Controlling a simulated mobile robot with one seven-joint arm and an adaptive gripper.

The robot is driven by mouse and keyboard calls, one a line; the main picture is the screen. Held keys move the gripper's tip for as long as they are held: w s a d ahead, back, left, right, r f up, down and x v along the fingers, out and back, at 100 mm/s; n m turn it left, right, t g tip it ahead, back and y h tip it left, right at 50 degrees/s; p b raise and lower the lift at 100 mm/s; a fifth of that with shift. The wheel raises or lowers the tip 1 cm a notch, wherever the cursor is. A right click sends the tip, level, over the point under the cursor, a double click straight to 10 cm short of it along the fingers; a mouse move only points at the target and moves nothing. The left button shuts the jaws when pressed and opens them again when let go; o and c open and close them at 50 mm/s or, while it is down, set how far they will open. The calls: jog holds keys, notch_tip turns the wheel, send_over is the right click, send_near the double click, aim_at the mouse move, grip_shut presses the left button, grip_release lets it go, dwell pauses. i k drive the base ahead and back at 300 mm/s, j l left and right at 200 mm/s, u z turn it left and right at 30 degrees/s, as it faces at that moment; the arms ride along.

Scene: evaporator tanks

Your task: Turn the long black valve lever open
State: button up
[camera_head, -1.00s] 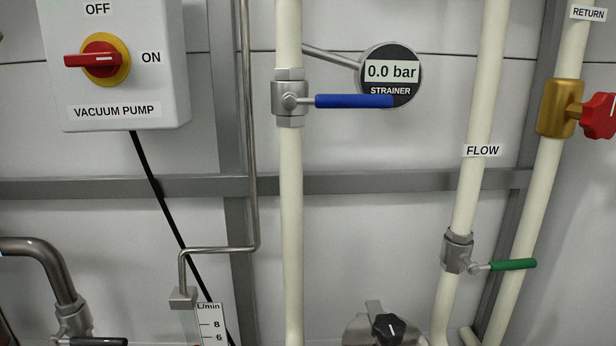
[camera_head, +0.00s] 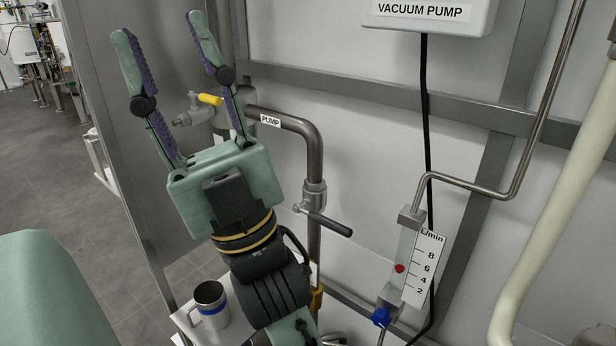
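The long black valve lever (camera_head: 330,224) sits on a metal valve body (camera_head: 314,193) in the vertical steel pipe below the PUMP label. The lever points right and slightly down, across the pipe's line. My gripper (camera_head: 160,60) is at the upper left, its two fingers spread wide with nothing between them. It is up and to the left of the black lever and apart from it. Part of my wrist passes just left of the valve.
A short yellow lever (camera_head: 210,99) is on a side fitting behind my right finger. A steel mug (camera_head: 209,304) stands on a small shelf at the bottom. A flow meter (camera_head: 411,262) with a blue knob (camera_head: 380,317) is at the right. The VACUUM PUMP box (camera_head: 430,14) is at the top.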

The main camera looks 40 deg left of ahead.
aim_at(298, 208)
jog(key=u, duration=1.1)
jog(key=k+j+u, duration=0.2)
jog(key=k+j, duration=0.2)
jog(key=j, duration=0.25)
